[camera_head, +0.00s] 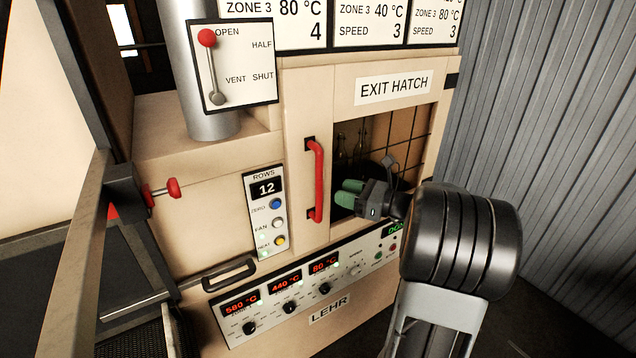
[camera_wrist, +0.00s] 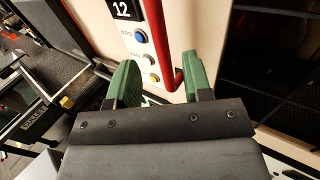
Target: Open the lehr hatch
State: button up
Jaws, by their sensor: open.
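The lehr's exit hatch has a cream panel (camera_head: 300,185) with an upright red bar handle (camera_head: 317,180). To its right, under the EXIT HATCH label, is a dark gridded opening (camera_head: 400,140) with bottle shapes inside. My gripper (camera_head: 345,192) has green fingers and is open, in front of the opening and just right of the handle's lower half. In the wrist view the red handle (camera_wrist: 160,45) runs down between the two spread fingers of my gripper (camera_wrist: 160,72). The fingers do not visibly press on it; the exact depth gap cannot be told.
A lever plate (camera_head: 235,65) marked OPEN, HALF, VENT, SHUT is at upper left. A ROWS button panel (camera_head: 266,215) is left of the handle. The LEHR control panel (camera_head: 300,290) with knobs lies below. A red-ended knob (camera_head: 165,189) sticks out at left. A corrugated wall (camera_head: 550,120) is at right.

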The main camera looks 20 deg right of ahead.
jog(key=p+x, duration=0.1)
jog(key=x, duration=0.6)
jog(key=shift+w+a, duration=0.25)
grip_shut()
